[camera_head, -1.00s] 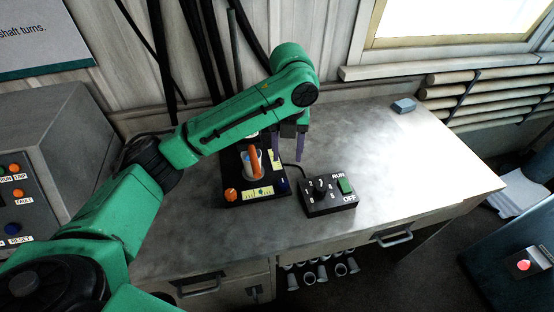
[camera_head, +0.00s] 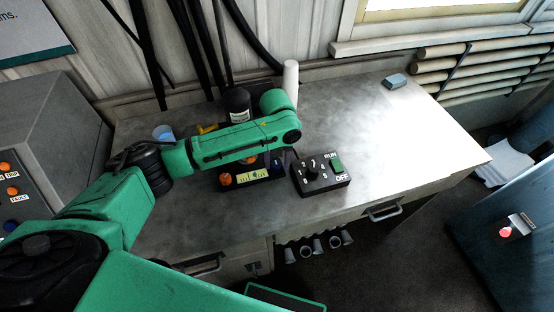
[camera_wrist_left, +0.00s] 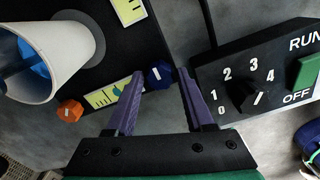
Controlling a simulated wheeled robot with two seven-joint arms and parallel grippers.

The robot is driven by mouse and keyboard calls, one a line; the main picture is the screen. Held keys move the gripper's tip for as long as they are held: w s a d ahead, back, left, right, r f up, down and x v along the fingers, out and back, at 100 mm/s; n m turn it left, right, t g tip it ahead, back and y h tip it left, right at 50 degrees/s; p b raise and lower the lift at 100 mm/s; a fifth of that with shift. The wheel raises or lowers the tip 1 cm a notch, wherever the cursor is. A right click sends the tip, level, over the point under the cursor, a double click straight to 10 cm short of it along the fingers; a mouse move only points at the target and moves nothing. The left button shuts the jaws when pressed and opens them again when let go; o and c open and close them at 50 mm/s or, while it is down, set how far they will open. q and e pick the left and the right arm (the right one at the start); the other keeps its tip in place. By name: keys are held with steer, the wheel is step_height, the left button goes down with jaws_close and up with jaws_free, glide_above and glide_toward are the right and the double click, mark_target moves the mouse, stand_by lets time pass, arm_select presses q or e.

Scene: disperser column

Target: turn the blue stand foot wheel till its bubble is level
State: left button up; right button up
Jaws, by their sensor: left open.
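The blue foot wheel (camera_wrist_left: 158,76) is a small faceted knob with a white mark, at a corner of the black stand base (camera_wrist_left: 165,48). My open left gripper (camera_wrist_left: 161,74) has its two purple fingers either side of the wheel in the wrist view; I cannot tell whether they touch it. In the head view my arm hides most of the gripper. An orange foot wheel (camera_wrist_left: 70,110) is at the other front corner. My right gripper is not in view.
A black control box (camera_head: 320,178) with a dial and green RUN/OFF switch stands close right of the stand. A white beaker (camera_wrist_left: 50,50) stands on the base. A blue cup (camera_head: 163,133) is at the left. The bench's right side is mostly clear.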

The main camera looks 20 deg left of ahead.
arm_select(q)
jaws_close()
steer(key=shift+w, duration=0.1)
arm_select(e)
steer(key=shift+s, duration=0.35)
arm_select(q)
steer(key=shift+m, duration=0.3)
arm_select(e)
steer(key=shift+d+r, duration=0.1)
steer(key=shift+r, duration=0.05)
arm_select(q)
steer(key=shift+p, duration=0.3)
steer(key=m+p, duration=0.1)
steer(key=m, duration=0.2)
steer(key=shift+r, duration=0.1)
steer(key=m, duration=0.3)
steer(key=shift+m+p, duration=0.3)
steer(key=shift+p, duration=0.05)
steer(key=shift+w+m, duration=0.1)
steer(key=shift+m, duration=1.1)
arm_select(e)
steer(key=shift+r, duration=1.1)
